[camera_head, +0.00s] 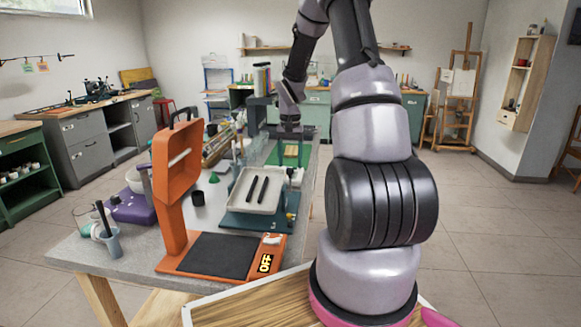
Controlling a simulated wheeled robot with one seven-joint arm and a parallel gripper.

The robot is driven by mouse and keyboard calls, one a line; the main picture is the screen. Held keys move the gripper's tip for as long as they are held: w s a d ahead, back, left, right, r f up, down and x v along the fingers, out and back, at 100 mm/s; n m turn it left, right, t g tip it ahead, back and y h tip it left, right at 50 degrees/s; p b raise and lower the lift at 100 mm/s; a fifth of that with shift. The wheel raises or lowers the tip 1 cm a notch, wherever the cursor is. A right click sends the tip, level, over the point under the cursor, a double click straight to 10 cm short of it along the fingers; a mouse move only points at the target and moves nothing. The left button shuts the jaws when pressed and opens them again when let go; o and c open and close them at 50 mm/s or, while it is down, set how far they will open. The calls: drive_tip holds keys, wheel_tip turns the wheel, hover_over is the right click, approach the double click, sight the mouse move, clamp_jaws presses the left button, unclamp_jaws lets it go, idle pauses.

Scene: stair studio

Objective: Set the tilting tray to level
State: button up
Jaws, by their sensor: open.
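The tilting tray (270,203) is a shallow cream tray above a dark teal base (240,220) on the grey worktable. Two black rods lie side by side on it. The tray looks tilted, with its near edge lower than its far edge, though the exact angle is hard to read. My gripper (290,137) is open and points down behind the tray, apart from it and above the far part of the table. Its fingertips are small in the view, and I see nothing held between them.
A purple device (136,207) and a grey cup (113,243) are further left. Bottles and tools crowd the table's back. The floor at right is clear.

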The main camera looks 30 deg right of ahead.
drive_tip(key=shift+f, duration=1.15)
clamp_jaws()
idle(0.6)
